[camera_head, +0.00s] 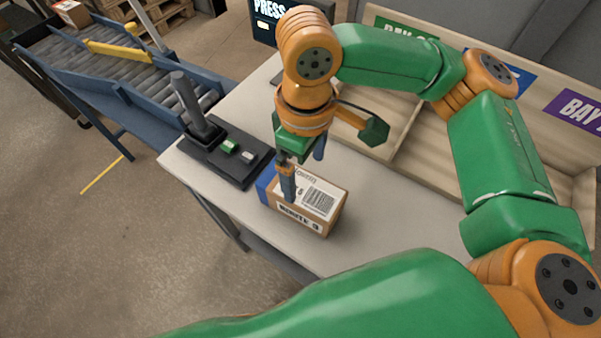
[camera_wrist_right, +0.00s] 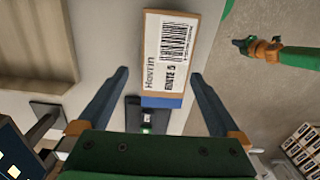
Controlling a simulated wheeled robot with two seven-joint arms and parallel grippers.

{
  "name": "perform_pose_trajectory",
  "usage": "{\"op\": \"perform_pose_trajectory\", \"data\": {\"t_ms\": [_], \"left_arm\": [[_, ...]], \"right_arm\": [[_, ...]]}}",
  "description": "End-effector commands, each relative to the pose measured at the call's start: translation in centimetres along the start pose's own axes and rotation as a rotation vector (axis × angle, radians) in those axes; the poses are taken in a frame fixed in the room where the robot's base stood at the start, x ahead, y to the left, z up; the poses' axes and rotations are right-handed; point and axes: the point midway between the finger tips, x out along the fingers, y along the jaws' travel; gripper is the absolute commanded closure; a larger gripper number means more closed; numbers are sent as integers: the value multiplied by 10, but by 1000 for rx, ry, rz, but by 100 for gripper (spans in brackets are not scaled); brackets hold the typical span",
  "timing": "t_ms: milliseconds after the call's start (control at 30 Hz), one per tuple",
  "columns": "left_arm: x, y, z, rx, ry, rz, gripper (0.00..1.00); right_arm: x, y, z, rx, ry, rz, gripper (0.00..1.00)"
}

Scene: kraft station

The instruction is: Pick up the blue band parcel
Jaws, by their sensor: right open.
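The blue band parcel (camera_head: 325,222) is a brown cardboard box with a white barcode label and a blue band at its left end. It lies on the light table. In the right wrist view the parcel (camera_wrist_right: 148,70) shows ahead of the fingers, blue end toward me. My right gripper (camera_head: 304,178) is open, pointing down over the parcel, one finger in front of it and one behind. In the right wrist view its two fingers (camera_wrist_right: 160,75) lie either side of the parcel with gaps. My left gripper (camera_wrist_right: 246,46) shows small in that view; its opening is unclear.
A black stand with a lever (camera_head: 200,125) and green and white buttons stands left of the parcel. A roller conveyor (camera_head: 110,70) is at the far left. Wooden bays with coloured signs (camera_head: 575,108) line the back. The table front right of the parcel is clear.

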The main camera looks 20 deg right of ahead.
Motion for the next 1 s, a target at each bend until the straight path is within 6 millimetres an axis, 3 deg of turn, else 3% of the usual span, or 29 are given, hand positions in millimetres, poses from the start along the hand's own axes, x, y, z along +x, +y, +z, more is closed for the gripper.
{"op": "perform_pose_trajectory", "data": {"t_ms": [100, 267, 433, 533, 733, 1000], "left_arm": [[2, 1, 5, 0, -9, 1, 100], [2, 1, 7, 0, -13, 1, 100], [2, 1, 6, 0, -12, 1, 100], [2, 0, 5, 0, -9, 1, 100], [2, 0, 4, 0, -7, 1, 100], [2, 0, 3, 0, -6, 0, 100]], "right_arm": [[27, 0, 0, 0, -4, -2, 0], [48, -1, -1, 1, -3, -2, 0], [82, -2, -5, 0, -2, -2, 0], [91, -2, -6, 0, 0, -2, 0], [92, -2, -6, 0, 2, -1, 0], [92, -2, -6, 0, 2, -1, 73]]}}
